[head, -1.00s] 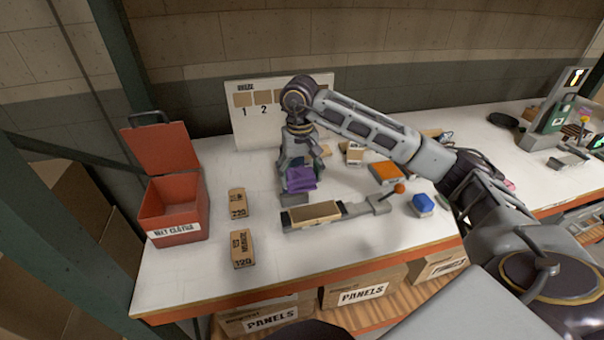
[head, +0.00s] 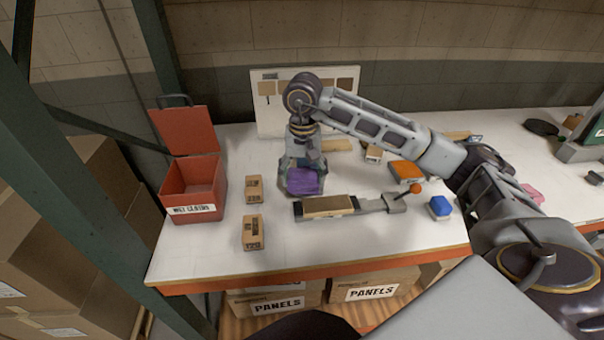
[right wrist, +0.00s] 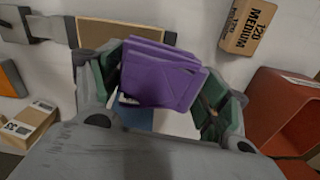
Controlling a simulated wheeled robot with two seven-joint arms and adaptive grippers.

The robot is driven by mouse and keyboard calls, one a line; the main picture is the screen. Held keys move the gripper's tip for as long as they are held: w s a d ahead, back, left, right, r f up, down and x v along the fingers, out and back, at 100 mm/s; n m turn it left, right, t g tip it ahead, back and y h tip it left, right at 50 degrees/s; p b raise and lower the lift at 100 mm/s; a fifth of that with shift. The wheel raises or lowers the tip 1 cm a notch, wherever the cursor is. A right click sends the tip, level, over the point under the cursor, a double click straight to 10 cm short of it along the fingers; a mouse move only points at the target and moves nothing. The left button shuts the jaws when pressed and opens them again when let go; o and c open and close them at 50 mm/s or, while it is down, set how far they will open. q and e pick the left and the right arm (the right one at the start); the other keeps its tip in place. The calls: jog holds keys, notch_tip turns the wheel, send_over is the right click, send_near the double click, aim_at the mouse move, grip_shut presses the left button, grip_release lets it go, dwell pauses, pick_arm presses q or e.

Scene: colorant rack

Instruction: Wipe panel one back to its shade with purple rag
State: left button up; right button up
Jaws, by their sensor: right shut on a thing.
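My right gripper (head: 303,188) is shut on the folded purple rag (head: 303,180). The rag also shows between the dark green fingers in the right wrist view (right wrist: 163,75). The gripper points down over the table, just behind and left of a tan panel (head: 328,206) lying in a grey clamp fixture. In the right wrist view the panel (right wrist: 122,33) shows beyond the rag, partly hidden by it. I cannot tell whether rag and panel touch; they look apart. The numbers on the shade board (head: 264,116) behind are mostly hidden by my arm. My left gripper is out of view.
An open red bin (head: 193,188) stands at the left. Two tan sanding blocks (head: 254,231) lie between it and the clamp. An orange block (head: 406,171) and a blue block (head: 440,206) lie to the right. The front table strip is clear.

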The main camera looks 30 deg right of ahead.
jog(key=shift+s+d+m, duration=0.1)
jog(key=shift+m, duration=0.7)
